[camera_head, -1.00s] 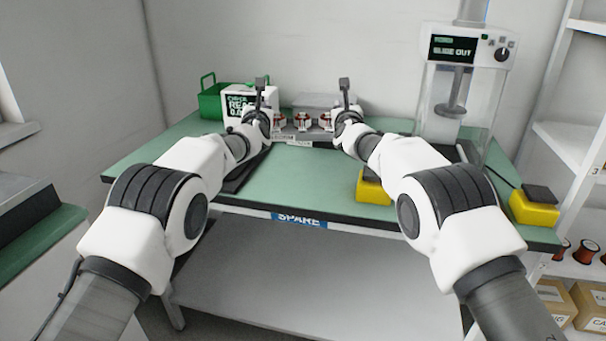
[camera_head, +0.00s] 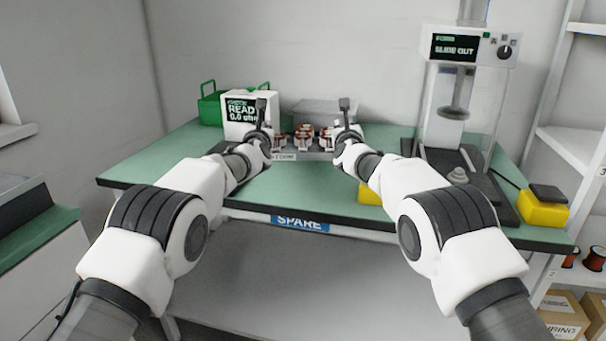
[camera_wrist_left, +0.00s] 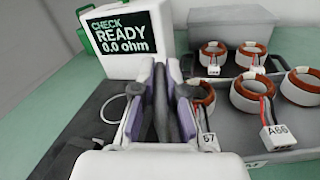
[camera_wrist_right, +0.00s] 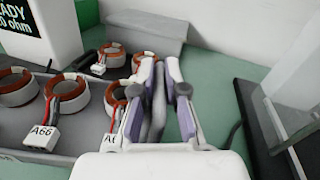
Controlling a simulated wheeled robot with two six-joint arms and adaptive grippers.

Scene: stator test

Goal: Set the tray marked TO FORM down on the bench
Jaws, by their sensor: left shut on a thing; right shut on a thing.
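A grey tray holding several copper-wound stators (camera_head: 305,133) is between my two grippers at the back of the green bench (camera_head: 300,190). A label on its front edge is only partly readable. My left gripper (camera_wrist_left: 160,100) is shut on the tray's left handle, and my right gripper (camera_wrist_right: 160,105) is shut on its right handle. The tray's floor and front wall (camera_wrist_right: 40,148) show in the right wrist view, with stators tagged A66 and others. Whether the tray's underside touches the bench is hidden.
A white ohm meter (camera_head: 241,115) reading READY 0.0 ohm stands behind left, before a green basket (camera_head: 209,108). A grey box (camera_head: 325,110) stands behind the tray.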

